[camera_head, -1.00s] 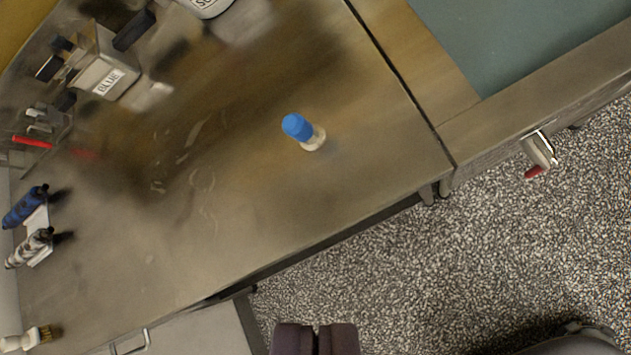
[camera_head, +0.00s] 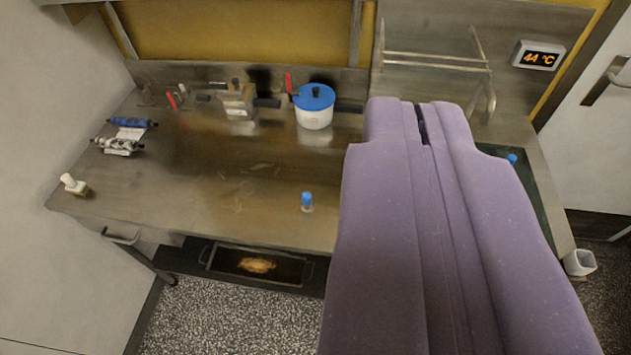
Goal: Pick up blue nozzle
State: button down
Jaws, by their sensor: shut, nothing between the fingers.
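The blue nozzle (camera_head: 307,198) stands upright on the steel worktop, towards its front edge and right of the middle. It has a blue top and a pale, clear base. My gripper (camera_head: 420,108), with two large purple fingers, fills the right-centre of the view. Its fingers are together with only a thin dark slit near the tips, and it holds nothing. It shows to the right of the nozzle and apart from it. The fingers hide part of the worktop's right side. A second small blue piece (camera_head: 511,158) shows right of the fingers on a dark green surface.
A blue-lidded white pot (camera_head: 314,110) and a steel container (camera_head: 238,103) stand at the back. Blue and grey tubes lie at the left, with a brush (camera_head: 75,185) at the left corner. The worktop (camera_head: 200,190) around the nozzle is clear. A tray with brown stuff sits below.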

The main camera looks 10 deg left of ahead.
aim_at(308, 206)
jog(key=i+j+z, duration=0.25)
jog(key=z, duration=0.25)
jog(key=i+j+z, duration=0.2)
jog(key=j+z, duration=0.15)
jog(key=z, duration=0.15)
jog(key=i+j, duration=0.15)
jog(key=j, duration=0.2)
jog(key=i+j, duration=0.1)
jog(key=j, duration=0.25)
jog(key=i+j+z, duration=0.1)
jog(key=j, duration=0.25)
jog(key=i+j, duration=0.15)
jog(key=j, duration=0.2)
